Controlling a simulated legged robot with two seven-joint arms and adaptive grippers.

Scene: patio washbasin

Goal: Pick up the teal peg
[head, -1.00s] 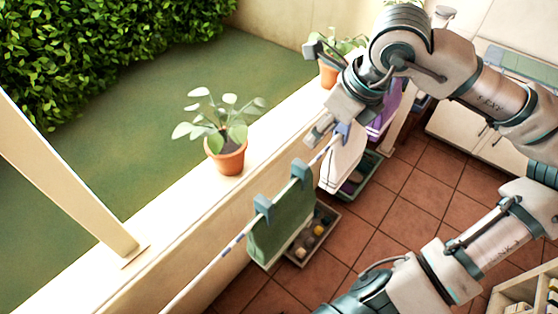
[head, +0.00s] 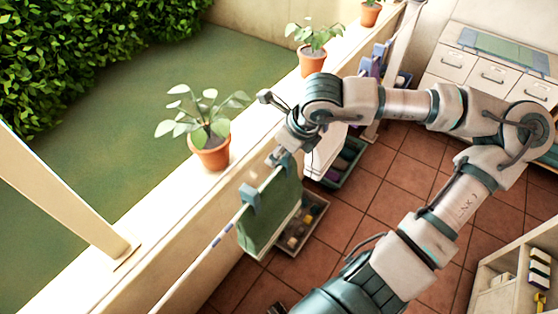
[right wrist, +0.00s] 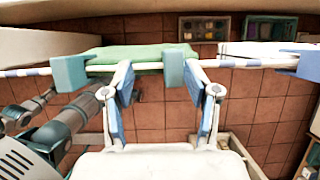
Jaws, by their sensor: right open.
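A green cloth (head: 262,222) hangs over a blue-and-white striped line (head: 222,240), held by two teal pegs. The nearer peg (head: 250,196) is in clear view; the farther one is mostly hidden by my right gripper (head: 280,155) in the head view. In the right wrist view, the open right gripper (right wrist: 158,72) has a teal peg (right wrist: 174,68) between its fingertips, nearer the right finger, with no clear grip. The other teal peg (right wrist: 70,73) is left of the fingers, on the same cloth (right wrist: 135,56). My left gripper is not in view.
A bluer peg (right wrist: 302,62) holds a white cloth (right wrist: 262,50) on the line to the right. A ledge with potted plants (head: 210,150) runs beside the line. Trays (head: 300,240) sit below on the tiled floor. A cream post (head: 60,170) stands at the left.

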